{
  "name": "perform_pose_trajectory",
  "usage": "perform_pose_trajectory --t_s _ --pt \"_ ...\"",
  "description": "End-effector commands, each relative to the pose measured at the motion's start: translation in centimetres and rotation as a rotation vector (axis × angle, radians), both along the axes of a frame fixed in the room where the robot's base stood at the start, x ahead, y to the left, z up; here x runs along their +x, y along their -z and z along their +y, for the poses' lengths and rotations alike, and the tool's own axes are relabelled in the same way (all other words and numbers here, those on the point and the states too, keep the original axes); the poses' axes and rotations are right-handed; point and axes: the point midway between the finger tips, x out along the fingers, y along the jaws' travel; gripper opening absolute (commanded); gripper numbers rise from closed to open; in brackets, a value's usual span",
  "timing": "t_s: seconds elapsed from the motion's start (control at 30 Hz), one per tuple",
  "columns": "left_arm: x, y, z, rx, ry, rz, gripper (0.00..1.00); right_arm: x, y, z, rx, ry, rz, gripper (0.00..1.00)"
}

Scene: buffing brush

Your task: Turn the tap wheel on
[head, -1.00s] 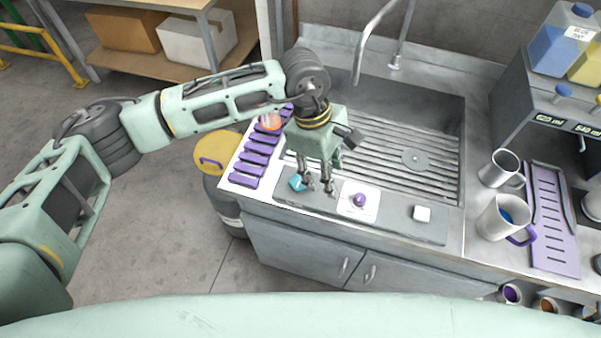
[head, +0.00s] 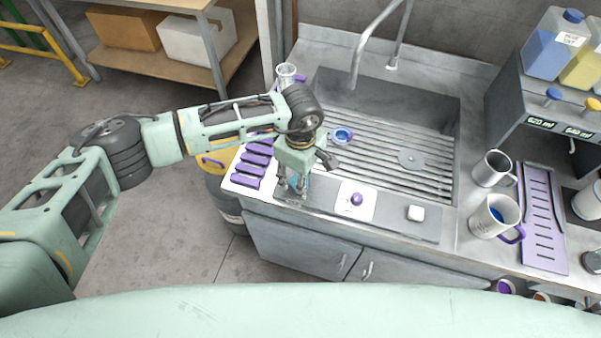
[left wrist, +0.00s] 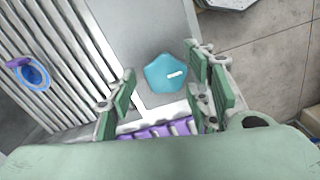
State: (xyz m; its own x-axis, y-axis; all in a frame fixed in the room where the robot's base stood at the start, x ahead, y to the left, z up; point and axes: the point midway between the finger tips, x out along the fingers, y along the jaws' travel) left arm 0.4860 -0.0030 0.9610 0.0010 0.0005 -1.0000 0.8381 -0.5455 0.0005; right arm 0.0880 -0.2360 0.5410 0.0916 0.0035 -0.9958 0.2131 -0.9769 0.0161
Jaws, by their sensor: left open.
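The tap wheel is a teal, roughly five-sided knob with a white mark, on the front left ledge of the sink. It shows clearly in the left wrist view (left wrist: 168,74). In the head view only slivers of teal show behind the fingers. My left gripper (head: 292,191) points down over the wheel. In the left wrist view its open fingers (left wrist: 160,64) stand on either side of the wheel, with visible gaps; I cannot tell how far down they reach. The tap spout (head: 370,45) arches over the back of the sink basin (head: 440,120). My right gripper is not in view.
A purple rack (head: 252,160) lies left. Mugs (head: 494,216) and a dispenser (head: 545,100) stand at right.

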Motion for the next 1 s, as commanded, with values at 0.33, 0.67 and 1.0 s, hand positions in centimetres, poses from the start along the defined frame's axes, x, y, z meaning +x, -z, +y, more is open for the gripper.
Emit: perform_pose_trajectory --t_s 0.33,0.67,1.0 --pt "0.0 0.0 0.0 -0.001 -0.001 0.001 0.27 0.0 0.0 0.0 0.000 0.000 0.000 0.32" --pt "0.1 -0.1 -0.1 -0.003 -0.003 -0.003 0.07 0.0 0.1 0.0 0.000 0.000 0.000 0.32" --pt "0.3 0.2 -0.1 -0.005 -0.107 -0.008 0.07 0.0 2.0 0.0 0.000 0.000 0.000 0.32"
